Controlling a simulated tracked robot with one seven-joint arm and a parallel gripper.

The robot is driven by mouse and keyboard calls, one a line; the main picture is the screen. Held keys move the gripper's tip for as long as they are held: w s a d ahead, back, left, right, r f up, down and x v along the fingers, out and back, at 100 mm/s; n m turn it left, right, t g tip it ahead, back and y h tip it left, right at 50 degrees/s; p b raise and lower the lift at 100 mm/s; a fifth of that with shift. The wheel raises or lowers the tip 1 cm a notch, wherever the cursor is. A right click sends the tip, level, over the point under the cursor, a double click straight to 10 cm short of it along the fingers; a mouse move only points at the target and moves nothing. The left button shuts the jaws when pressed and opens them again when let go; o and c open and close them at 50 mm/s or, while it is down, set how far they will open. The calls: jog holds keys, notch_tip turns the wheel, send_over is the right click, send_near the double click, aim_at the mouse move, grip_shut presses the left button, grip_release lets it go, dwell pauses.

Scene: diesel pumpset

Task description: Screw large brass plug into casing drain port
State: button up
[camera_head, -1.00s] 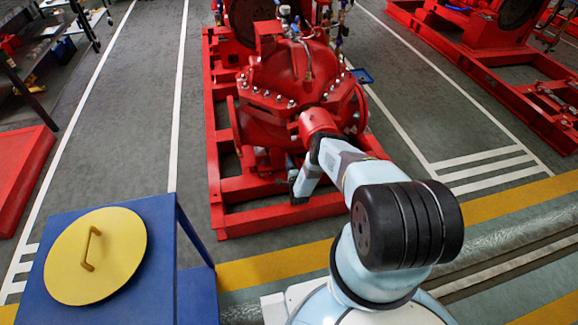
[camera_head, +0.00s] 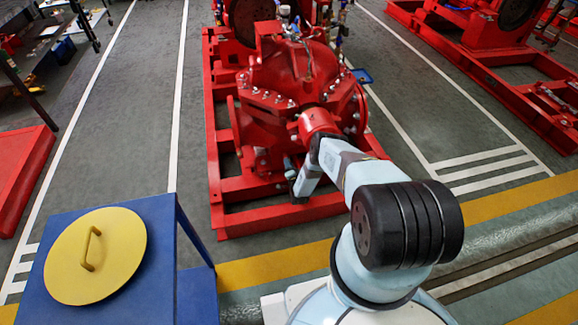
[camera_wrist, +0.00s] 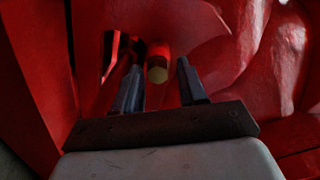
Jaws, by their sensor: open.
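In the wrist view, the brass plug (camera_wrist: 158,74) shows its dull yellow round end at the mouth of a short red boss on the casing (camera_wrist: 210,50). I take this boss to be the drain port (camera_wrist: 158,50). How deep the plug sits in it cannot be told. My gripper (camera_wrist: 158,78) is open, its two dark fingers on either side of the plug's line and apart from it. In the head view, my arm reaches down to the front of the red pump casing (camera_head: 295,75); the plug and the fingertips are hidden there.
A red base frame (camera_head: 280,215) surrounds the pump's foot. A blue stand (camera_head: 190,250) with a yellow handled lid (camera_head: 110,262) is at the lower left. Another red skid (camera_head: 480,65) stands at the right. Grey floor between them is clear.

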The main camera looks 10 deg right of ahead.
jog(key=shift+a+f, duration=0.15)
dwell(0.3)
grip_shut()
dwell(0.4)
dwell(0.5)
jog(key=shift+w+m, duration=0.1)
jog(key=shift+m, duration=5.9)
